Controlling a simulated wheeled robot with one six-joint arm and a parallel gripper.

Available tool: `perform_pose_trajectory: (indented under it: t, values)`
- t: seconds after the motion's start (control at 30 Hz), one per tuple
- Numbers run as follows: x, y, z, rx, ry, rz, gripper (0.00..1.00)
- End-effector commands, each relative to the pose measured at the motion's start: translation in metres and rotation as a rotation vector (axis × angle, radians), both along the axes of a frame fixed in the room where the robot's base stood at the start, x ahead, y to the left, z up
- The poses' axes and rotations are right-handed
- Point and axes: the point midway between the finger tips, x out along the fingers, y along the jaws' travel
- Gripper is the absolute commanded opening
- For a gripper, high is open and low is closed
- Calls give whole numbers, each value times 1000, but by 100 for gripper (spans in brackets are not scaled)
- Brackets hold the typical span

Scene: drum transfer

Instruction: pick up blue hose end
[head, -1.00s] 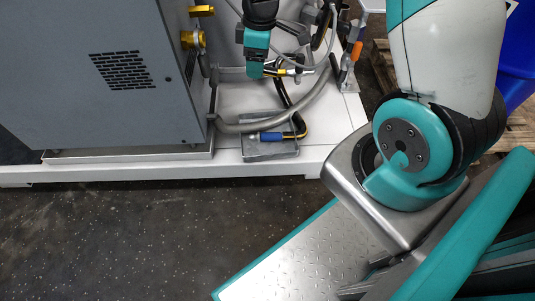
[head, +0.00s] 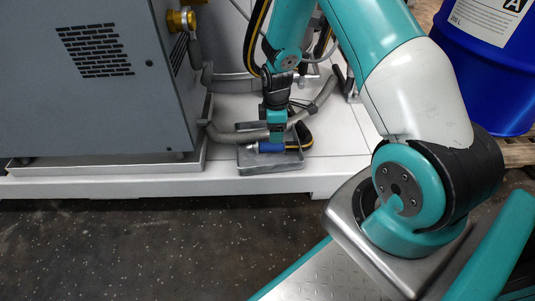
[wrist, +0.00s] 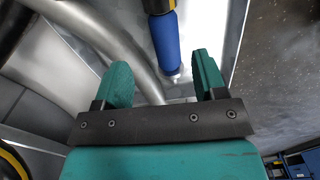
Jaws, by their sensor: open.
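The blue hose end (head: 268,147) lies on a shallow grey metal tray (head: 286,161), its black and yellow hose (head: 304,135) curving off to the right. My gripper (head: 276,140) points down just above it. In the wrist view, the blue hose end (wrist: 166,45) shows ahead of my gripper (wrist: 164,72), between the lines of its two teal fingers. The fingers are open, with nothing held between them. I cannot tell the exact gap between the fingers and the hose end.
A thick grey pipe (head: 238,136) runs right behind the tray; it also passes close to the left finger in the wrist view (wrist: 100,38). A grey cabinet (head: 95,90) stands at left, a blue drum (head: 490,75) at right. The white platform edge (head: 120,184) is in front.

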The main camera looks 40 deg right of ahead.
Motion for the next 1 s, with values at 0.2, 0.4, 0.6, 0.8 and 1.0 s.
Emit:
perform_pose_trajectory:
  t: [0.2, 0.4, 0.6, 0.8, 1.0]
  values:
    - [0, 1, -15, 0, -1, 0, 65]
    - [-3, 4, -36, 1, 1, 0, 65]
    - [-5, 7, -63, 0, 0, -1, 65]
    - [-4, 7, -64, 0, -1, -1, 65]
    - [-5, 7, -63, -1, -1, -1, 37]
